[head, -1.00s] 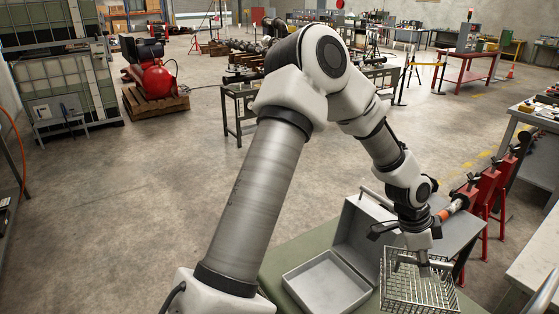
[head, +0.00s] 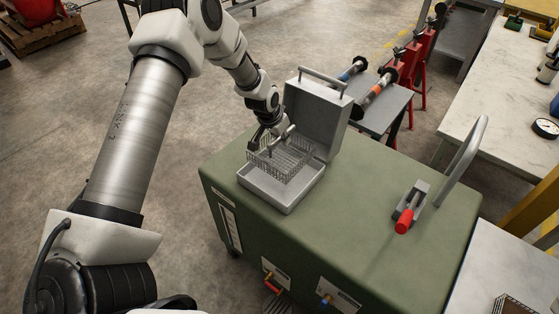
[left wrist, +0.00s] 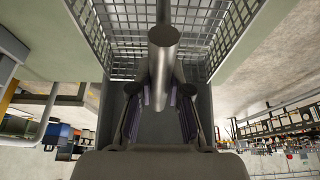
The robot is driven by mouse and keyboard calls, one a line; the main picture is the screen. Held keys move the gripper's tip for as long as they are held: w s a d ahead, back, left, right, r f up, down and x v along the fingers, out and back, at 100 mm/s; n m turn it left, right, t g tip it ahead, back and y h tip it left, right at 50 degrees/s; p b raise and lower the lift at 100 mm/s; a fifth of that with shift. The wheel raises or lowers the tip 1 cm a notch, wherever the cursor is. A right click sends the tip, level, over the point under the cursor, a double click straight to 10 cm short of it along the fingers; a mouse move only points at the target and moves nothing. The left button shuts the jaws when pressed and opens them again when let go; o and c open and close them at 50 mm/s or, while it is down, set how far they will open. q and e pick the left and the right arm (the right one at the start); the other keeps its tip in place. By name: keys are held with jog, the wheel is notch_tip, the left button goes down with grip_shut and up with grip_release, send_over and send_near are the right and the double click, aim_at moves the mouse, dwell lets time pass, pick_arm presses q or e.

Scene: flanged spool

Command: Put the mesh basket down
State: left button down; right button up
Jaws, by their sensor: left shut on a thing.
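The wire mesh basket (head: 283,162) hangs from my left gripper (head: 282,137) in the head view, overlapping the open tray of a grey metal case (head: 285,201). I cannot tell whether its bottom touches the tray floor. In the left wrist view the basket's mesh (left wrist: 120,38) fills the top. A thick round bar (left wrist: 163,50) runs between the fingers of my left gripper (left wrist: 160,88), which is shut on it. The basket's underside is hidden. My right gripper is not in view.
The case's raised lid (head: 316,118) stands just behind the basket. The case sits on a green cabinet (head: 360,215) whose top is mostly clear. A red-handled clamp (head: 408,212) and a curved metal handle (head: 468,158) stand to the right.

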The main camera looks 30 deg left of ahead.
aim_at(273, 143)
pick_arm(q)
notch_tip(273, 143, down, 9)
jog(key=b, duration=0.5)
jog(key=shift+f, duration=0.2)
jog(key=shift+r, duration=0.15)
jog(key=shift+d+f, duration=0.1)
jog(key=shift+f, duration=0.1)
jog(key=c, duration=1.1)
grip_release()
jog(key=shift+s, duration=0.1)
jog(key=p+v, duration=1.2)
jog(key=p, duration=0.2)
jog(key=shift+r, duration=0.35)
jog(key=s+d+f+g, duration=0.1)
jog(key=s+d+f, duration=0.45)
jog(key=s, duration=0.35)
jog(key=s+d+g, duration=0.1)
jog(key=s+d, duration=0.2)
jog(key=s, duration=0.5)
jog(key=s+d+f+g, duration=0.1)
jog(key=s+d, duration=0.2)
jog(key=s, duration=0.5)
jog(key=s+d+n+g, duration=0.1)
jog(key=s+d, duration=0.1)
jog(key=s, duration=0.6)
jog(key=shift+d+f+g, duration=0.25)
jog(key=shift+d+g, duration=0.05)
jog(key=shift+d, duration=0.1)
